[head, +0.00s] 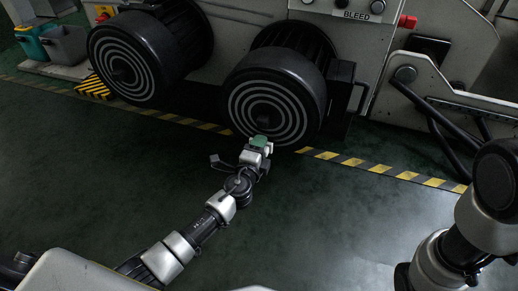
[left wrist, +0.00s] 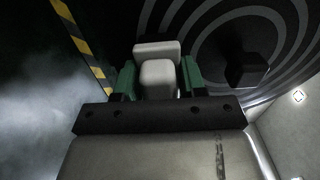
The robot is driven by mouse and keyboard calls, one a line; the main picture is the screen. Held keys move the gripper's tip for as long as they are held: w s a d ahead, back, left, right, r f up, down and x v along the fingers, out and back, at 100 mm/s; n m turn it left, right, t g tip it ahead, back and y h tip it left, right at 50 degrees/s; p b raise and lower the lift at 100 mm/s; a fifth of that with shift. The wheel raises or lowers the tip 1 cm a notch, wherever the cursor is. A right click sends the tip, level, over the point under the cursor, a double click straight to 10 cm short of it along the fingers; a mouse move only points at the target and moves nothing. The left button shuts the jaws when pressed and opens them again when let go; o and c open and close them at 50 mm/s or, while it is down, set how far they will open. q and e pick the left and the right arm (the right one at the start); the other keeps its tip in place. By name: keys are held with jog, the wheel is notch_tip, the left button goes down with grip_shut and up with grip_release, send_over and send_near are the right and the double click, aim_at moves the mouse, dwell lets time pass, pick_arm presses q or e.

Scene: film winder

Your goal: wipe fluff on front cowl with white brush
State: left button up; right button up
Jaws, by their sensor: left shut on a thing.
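My left gripper (head: 259,145) is in front of the lower edge of the right-hand black drum (head: 302,88), which has a white spiral on its face. In the left wrist view its green fingers (left wrist: 157,78) are shut on a pale white block, the white brush (left wrist: 157,49). The spiral face (left wrist: 218,25) and a dark square hub (left wrist: 246,69) lie just beyond the brush. I cannot tell whether the brush touches the drum. I cannot tell which part is the front cowl, and no fluff can be made out. My right gripper is not in view.
A second spiral drum (head: 123,72) is at the left. A grey machine panel marked BLEED (head: 350,32) stands behind. Black pipes (head: 440,110) are at the right. Yellow-black tape (head: 385,168) crosses the green floor, which is clear in front. Bins (head: 62,45) stand at the far left.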

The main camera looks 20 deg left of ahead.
aim_at(277, 142)
pick_arm(q)
jog(key=shift+w, duration=0.15)
jog(key=shift+d+b, duration=0.4)
jog(key=shift+d, duration=1.65)
jog(key=shift+a, duration=1.35)
jog(key=shift+w+a+r, duration=0.1)
jog(key=shift+a, duration=0.65)
